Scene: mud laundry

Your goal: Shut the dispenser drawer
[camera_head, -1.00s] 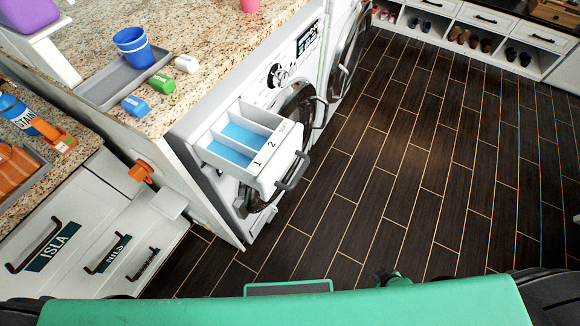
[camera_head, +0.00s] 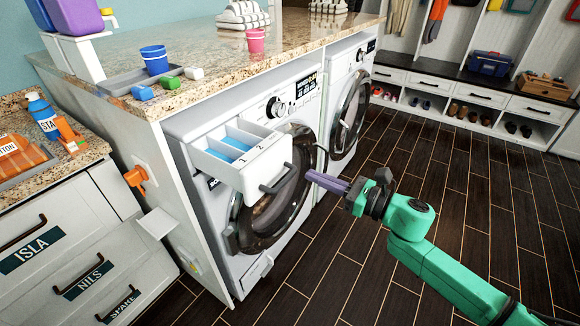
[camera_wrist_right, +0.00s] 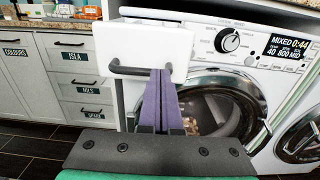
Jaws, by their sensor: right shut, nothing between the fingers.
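The dispenser drawer (camera_head: 244,165) sticks out open from the upper left of the near washing machine (camera_head: 228,207). It has compartments marked 1 and 2, with blue in them, and a dark bar handle (camera_head: 276,180) on its front. In the right wrist view the white drawer front (camera_wrist_right: 155,45) and its handle (camera_wrist_right: 122,70) are straight ahead. My right gripper (camera_head: 313,177) is shut and empty, its purple fingers pointing at the drawer from the right. In the head view a gap shows between fingertips and handle; in the wrist view the tips overlap the handle's right end. My left gripper is out of view.
The granite counter (camera_head: 215,65) above holds a grey tray with a blue cup (camera_head: 154,60), small coloured blocks and a pink cup (camera_head: 255,40). An orange hook (camera_head: 135,178) juts from the side panel. The dark floor (camera_head: 400,160) on the right is clear.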

